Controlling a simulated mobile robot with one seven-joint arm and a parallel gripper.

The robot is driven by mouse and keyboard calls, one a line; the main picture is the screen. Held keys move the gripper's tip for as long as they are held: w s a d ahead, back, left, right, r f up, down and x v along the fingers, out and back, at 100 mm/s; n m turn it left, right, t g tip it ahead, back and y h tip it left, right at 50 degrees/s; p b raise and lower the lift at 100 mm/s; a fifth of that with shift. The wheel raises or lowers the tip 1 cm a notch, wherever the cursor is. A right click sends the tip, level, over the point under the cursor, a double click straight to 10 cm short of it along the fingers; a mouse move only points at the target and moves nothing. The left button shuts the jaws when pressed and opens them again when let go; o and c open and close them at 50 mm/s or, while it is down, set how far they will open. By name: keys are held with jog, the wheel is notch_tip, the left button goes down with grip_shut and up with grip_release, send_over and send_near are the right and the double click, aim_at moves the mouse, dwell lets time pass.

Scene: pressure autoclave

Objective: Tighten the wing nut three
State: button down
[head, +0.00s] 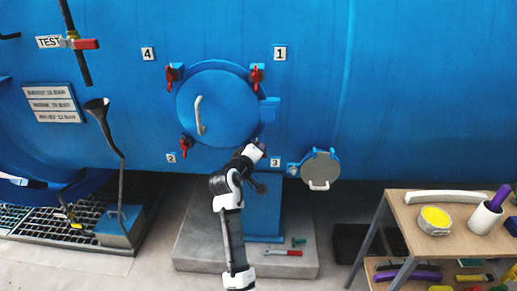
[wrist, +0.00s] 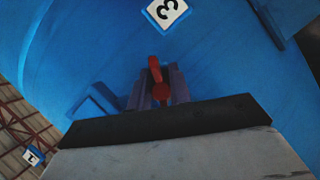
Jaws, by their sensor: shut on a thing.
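The round blue hatch (head: 217,103) is closed on the big blue vessel, with red wing nuts at its upper left (head: 173,74), upper right (head: 257,76) and lower left (head: 186,146). Label 3 (head: 275,162) is at its lower right; it also shows in the wrist view (wrist: 167,10). My gripper (head: 259,146) is at that corner and hides wing nut three in the head view. In the wrist view red wing nut three (wrist: 157,72) stands between the grey fingers of my gripper (wrist: 160,88), which is shut on it. The fingertips' exact contact is partly hidden.
A small round grey cover (head: 320,168) with a handle is right of label 3. A wooden table (head: 410,212) with items stands at right.

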jog(key=m+y+p, duration=0.1)
jog(key=m, duration=0.1)
jog(key=m+g+y, duration=0.1)
jog(key=m, duration=0.1)
jog(key=shift+a+f+m+y+p, duration=0.15)
jog(key=shift+m+y+p, duration=0.15)
jog(key=shift+y+p, duration=0.1)
jog(key=m+y, duration=0.2)
jog(key=m, duration=0.1)
jog(key=shift+a+f+m+y+p, duration=0.1)
jog(key=shift+a+m+y+p, duration=0.05)
jog(key=shift+m+y+p, duration=0.2)
dwell(0.4)
jog(key=c, duration=1.6)
grip_release()
jog(key=shift+o, duration=0.2)
jog(key=b+v, duration=0.2)
jog(key=v, duration=1.1)
jog(key=shift+s+r+b, duration=0.2)
jog(key=shift+s+b, duration=0.1)
jog(key=shift+s, duration=0.1)
